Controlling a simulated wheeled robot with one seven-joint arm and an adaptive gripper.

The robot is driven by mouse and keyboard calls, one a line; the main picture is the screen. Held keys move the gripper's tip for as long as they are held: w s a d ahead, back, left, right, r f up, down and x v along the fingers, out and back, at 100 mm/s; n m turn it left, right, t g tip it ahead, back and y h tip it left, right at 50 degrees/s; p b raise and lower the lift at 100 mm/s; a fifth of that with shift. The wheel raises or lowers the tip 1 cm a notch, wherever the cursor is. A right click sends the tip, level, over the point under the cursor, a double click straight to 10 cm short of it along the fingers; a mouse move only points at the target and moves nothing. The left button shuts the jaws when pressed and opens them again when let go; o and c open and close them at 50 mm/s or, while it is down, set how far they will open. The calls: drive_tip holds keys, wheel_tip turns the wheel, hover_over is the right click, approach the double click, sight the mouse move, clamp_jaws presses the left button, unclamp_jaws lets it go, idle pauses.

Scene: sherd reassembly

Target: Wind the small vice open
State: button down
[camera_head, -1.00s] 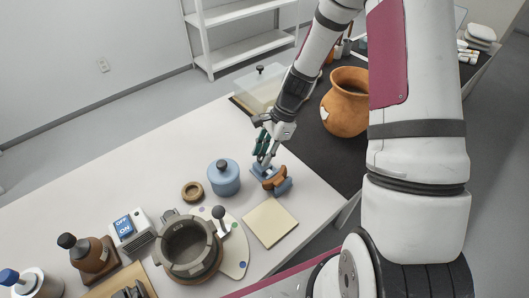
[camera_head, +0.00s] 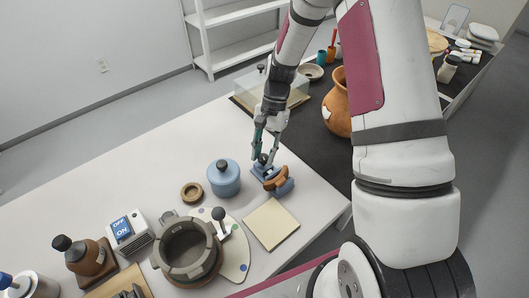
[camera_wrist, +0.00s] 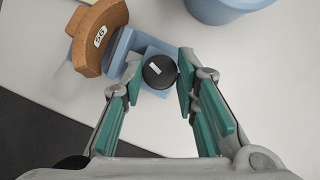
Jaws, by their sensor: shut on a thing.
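The small blue vice (camera_head: 257,172) stands on the white table near its right edge. A curved brown sherd (camera_head: 275,182) with a white number label sits at its jaws; in the wrist view the sherd (camera_wrist: 98,32) is at upper left, against the vice's blue body (camera_wrist: 122,50). The vice's round black knob (camera_wrist: 160,71) has a white mark on top. My gripper (camera_head: 264,157) points down over the vice. In the wrist view its green-padded fingers (camera_wrist: 159,82) stand on either side of the knob, shut on it. The lower part of the knob is hidden.
A blue lidded jar (camera_head: 224,180) stands close left of the vice. A cream square pad (camera_head: 271,224) lies in front. An orange pot (camera_head: 337,112) stands on the dark mat to the right. A grey ring-shaped clamp (camera_head: 187,246) is at front left.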

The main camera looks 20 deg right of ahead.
drive_tip(key=shift+w+n+g+h+b, duration=0.1)
drive_tip(key=shift+n+g+h+b, duration=0.2)
drive_tip(key=shift+n, duration=0.75)
drive_tip(key=shift+w+n+g+h, duration=0.1)
drive_tip(key=shift+n+h, duration=0.3)
drive_tip(key=shift+n, duration=0.65)
drive_tip(key=c, duration=1.2)
unclamp_jaws()
drive_tip(key=shift+c, duration=0.2)
drive_tip(key=v, duration=1.2)
